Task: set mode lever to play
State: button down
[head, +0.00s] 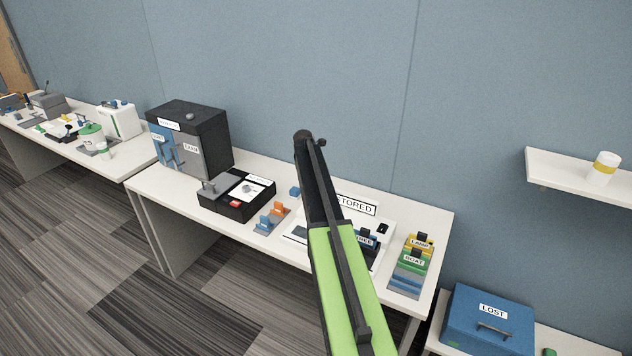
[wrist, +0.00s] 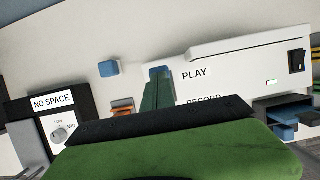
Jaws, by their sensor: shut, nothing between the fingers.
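The white device (wrist: 235,65) fills the right of the wrist view, with a PLAY label (wrist: 195,74) above a partly covered RECORD label (wrist: 204,99). A small blue part (wrist: 160,72) beside PLAY looks like the mode lever's handle; its lower part is hidden. My gripper (wrist: 158,88) shows as narrow green fingers, shut and empty, with their tips just below or at the blue part. I cannot tell whether they touch it.
A small blue block (wrist: 109,68) lies left of the device. A black box with a NO SPACE label (wrist: 52,101) and a knob stands further left. In the head view, colored cartridges (head: 412,262) stand right of the device, and a dark cabinet (head: 205,140) stands at the back left.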

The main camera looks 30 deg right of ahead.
notch_tip(320, 180, up, 12)
jog(key=p, duration=1.1)
jog(key=shift+f, duration=0.25)
jog(key=shift+s+a, duration=0.1)
